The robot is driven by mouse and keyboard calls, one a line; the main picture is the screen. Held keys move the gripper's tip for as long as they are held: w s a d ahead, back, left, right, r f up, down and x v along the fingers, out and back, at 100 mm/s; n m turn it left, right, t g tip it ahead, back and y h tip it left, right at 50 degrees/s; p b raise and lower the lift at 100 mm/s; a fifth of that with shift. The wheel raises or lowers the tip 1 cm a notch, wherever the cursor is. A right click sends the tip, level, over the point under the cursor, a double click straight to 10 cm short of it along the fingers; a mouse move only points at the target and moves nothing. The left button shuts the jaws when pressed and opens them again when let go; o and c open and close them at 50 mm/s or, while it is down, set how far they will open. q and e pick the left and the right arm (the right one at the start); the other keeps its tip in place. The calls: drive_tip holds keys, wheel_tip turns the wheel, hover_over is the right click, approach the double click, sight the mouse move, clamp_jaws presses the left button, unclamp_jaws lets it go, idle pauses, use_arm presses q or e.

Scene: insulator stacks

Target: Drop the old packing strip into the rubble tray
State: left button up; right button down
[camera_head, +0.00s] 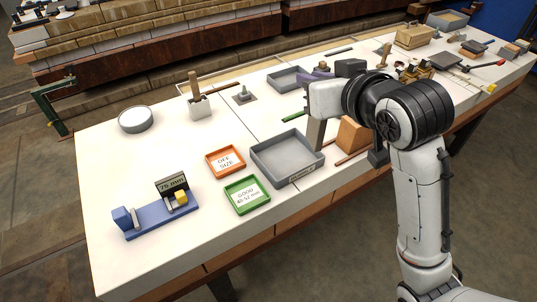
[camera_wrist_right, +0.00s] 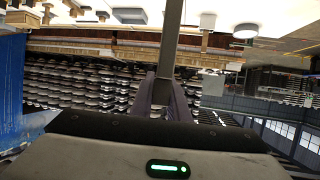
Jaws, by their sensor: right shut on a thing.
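My right gripper (camera_head: 316,136) points down over the right back edge of a grey open tray (camera_head: 262,165), which appears empty. The tray has a small label on its front that I cannot read clearly; it looks like the rubble tray. In the right wrist view my right gripper (camera_wrist_right: 170,98) is shut on a narrow dark grey strip (camera_wrist_right: 171,40), which extends beyond the fingertips. This appears to be the old packing strip. In the head view I cannot clearly separate the strip from the fingers. My left gripper is not in view.
An orange "OFF SIZE" tray (camera_head: 207,162) and a green "GOOD" tray (camera_head: 229,200) lie left of the grey tray. A blue gauge (camera_head: 160,218) stands at the front left. A second grey tray (camera_head: 273,84) lies behind. A wooden block (camera_head: 353,136) stands right of the gripper.

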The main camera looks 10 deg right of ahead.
drive_tip(key=w+a+f+n+y+p, duration=0.25)
drive_tip(key=w+f, duration=0.35)
drive_tip(key=w, duration=0.4)
drive_tip(key=w+d+f+b, duration=0.1)
drive_tip(key=w+f+b, duration=0.1)
drive_tip(key=f, duration=0.4)
drive_tip(key=w+d+f+b, duration=0.1)
drive_tip(key=w+f+b, duration=0.1)
drive_tip(key=f+b, duration=0.2)
drive_tip(key=shift+w+d+f+g, duration=0.15)
drive_tip(key=shift+w+f+g, duration=0.15)
drive_tip(key=shift+f, duration=0.55)
drive_tip(key=shift+y, duration=0.25)
drive_tip(key=c, duration=1.6)
unclamp_jaws()
drive_tip(key=v, duration=1)
drive_tip(key=shift+s+r, duration=0.1)
drive_tip(key=shift+s, duration=0.05)
